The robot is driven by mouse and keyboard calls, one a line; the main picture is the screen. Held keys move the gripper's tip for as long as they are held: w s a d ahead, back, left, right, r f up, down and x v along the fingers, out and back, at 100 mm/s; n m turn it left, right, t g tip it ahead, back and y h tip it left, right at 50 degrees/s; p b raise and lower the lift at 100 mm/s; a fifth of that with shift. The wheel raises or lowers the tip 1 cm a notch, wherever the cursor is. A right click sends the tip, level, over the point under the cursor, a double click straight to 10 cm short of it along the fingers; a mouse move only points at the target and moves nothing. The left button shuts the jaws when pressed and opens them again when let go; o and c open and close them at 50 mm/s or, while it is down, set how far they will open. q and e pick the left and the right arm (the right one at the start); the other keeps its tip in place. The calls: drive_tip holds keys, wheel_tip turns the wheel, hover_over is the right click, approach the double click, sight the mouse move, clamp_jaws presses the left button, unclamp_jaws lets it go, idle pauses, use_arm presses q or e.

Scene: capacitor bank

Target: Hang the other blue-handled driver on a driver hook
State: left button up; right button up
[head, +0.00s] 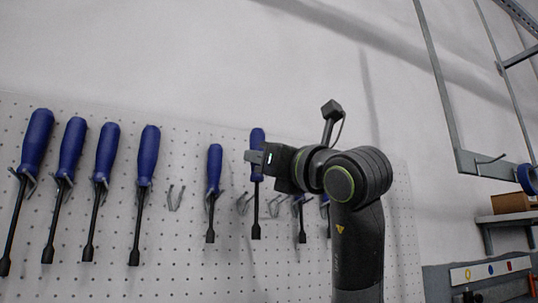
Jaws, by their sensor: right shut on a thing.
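My right gripper (257,160) is shut on a blue-handled driver (257,139), which it holds upright with the dark shaft pointing down. The driver is in front of the pegboard, and its shaft runs down between two empty hooks. One empty driver hook (243,204) is just left of the shaft and another (275,206) just right of it. A further empty hook (175,198) is between two hanging drivers farther left. I cannot tell how far the held driver is from the board. My left gripper is out of view.
Several blue-handled drivers (70,147) hang at left on the pegboard (180,270). One driver (214,168) hangs just left of the held one. Others (302,225) are partly hidden behind my right arm. A metal frame and shelf (507,218) stand at right.

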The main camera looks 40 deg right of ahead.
drive_tip(key=shift+w+d+f, duration=0.1)
drive_tip(key=shift+w+d, duration=0.1)
drive_tip(key=shift+w, duration=0.4)
drive_tip(key=shift+w+d+f, duration=0.1)
drive_tip(key=shift+w+d, duration=0.1)
drive_tip(key=shift+w, duration=0.35)
drive_tip(key=shift+w+d+f+p, duration=0.1)
drive_tip(key=shift+w+d+p, duration=0.1)
drive_tip(key=shift+w, duration=0.5)
drive_tip(key=shift+w+d+p, duration=0.15)
drive_tip(key=shift+w+d, duration=0.05)
drive_tip(key=shift+w, duration=0.5)
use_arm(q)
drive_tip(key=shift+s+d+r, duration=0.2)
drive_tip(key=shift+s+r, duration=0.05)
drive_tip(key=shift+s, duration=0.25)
use_arm(e)
drive_tip(key=shift+w+d+f, duration=0.15)
drive_tip(key=shift+w+f, duration=0.2)
drive_tip(key=shift+w, duration=0.35)
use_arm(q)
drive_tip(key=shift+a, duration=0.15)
use_arm(e)
drive_tip(key=o, duration=1.1)
